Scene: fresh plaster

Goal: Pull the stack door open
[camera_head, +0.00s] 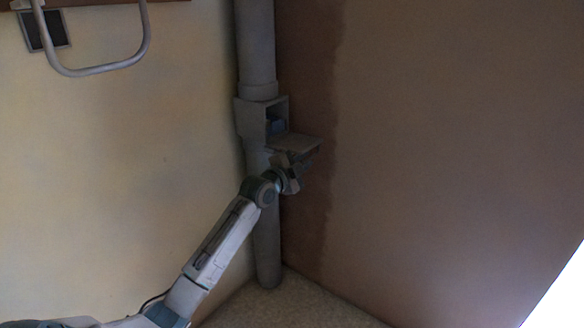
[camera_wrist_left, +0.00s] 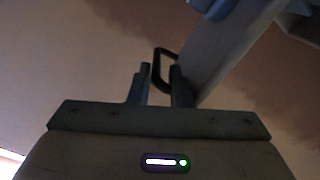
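The stack door (camera_head: 296,142) is a grey flap on the box of the vertical grey pipe (camera_head: 257,50) in the corner. It is swung down, about level, and the box opening (camera_head: 277,118) above it shows. My left gripper (camera_head: 302,160) is just below the flap's outer part. In the left wrist view, the door's pale panel (camera_wrist_left: 235,42) runs up to the right, with a dark loop handle (camera_wrist_left: 157,62) on it. The left gripper's fingers (camera_wrist_left: 158,88) are apart, and the loop overlaps the gap and the right finger. Contact is unclear. My right gripper is out of view.
A cream wall stands to the left and a brown plaster wall (camera_head: 440,130) to the right. A metal rail (camera_head: 105,68) sticks out at the upper left. The speckled floor (camera_head: 290,305) is clear by the pipe's foot.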

